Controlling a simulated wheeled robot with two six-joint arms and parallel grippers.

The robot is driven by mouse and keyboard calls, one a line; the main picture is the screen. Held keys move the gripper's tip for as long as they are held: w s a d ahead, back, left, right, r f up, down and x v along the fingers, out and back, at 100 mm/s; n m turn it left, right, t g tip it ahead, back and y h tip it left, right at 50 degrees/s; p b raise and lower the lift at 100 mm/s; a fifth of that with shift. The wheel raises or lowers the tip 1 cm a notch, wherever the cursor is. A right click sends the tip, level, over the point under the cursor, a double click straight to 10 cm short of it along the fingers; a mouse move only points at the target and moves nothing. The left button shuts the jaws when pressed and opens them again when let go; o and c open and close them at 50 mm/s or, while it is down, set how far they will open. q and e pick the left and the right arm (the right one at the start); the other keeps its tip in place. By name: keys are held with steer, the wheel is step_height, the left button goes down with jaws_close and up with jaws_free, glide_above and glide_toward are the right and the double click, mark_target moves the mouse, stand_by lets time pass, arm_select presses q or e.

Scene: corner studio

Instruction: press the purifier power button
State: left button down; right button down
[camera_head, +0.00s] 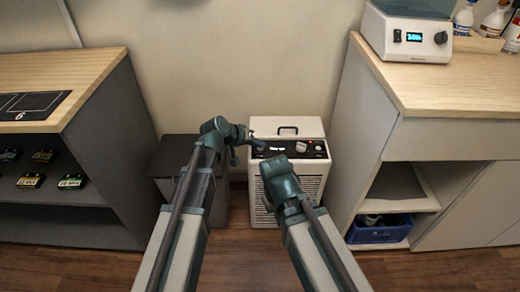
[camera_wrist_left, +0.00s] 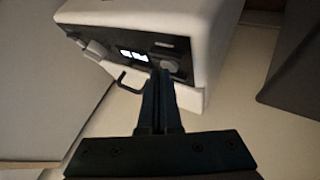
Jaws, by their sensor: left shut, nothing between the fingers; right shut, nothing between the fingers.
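The purifier (camera_head: 312,172) is a white box with a vented front, a top handle and a dark control panel (camera_head: 318,155) with a lit display (camera_head: 283,149). The panel also shows in the left wrist view (camera_wrist_left: 160,45). My left gripper (camera_head: 257,143) is shut and empty at the panel's left end. In the left wrist view its fingertips (camera_wrist_left: 162,72) overlap the panel edge beside a round grey button-like part (camera_wrist_left: 172,64); I cannot tell whether they touch it. My right gripper (camera_head: 272,168) is shut in front of the purifier and covers part of its front grille.
A dark grey bin-like box (camera_head: 172,160) stands left of the purifier. A wood-topped shelf unit (camera_head: 105,75) is at far left. A white cabinet (camera_head: 375,120) stands close on the right, with a blue crate (camera_head: 380,234) low inside. Wooden floor is open in front.

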stand_by(0.7)
arm_select(q)
steer(key=shift+r+p, duration=0.45)
steer(key=shift+p, duration=0.1)
steer(key=shift+r, duration=0.1)
step_height(320, 180, up, 6)
steer(key=p, duration=0.6)
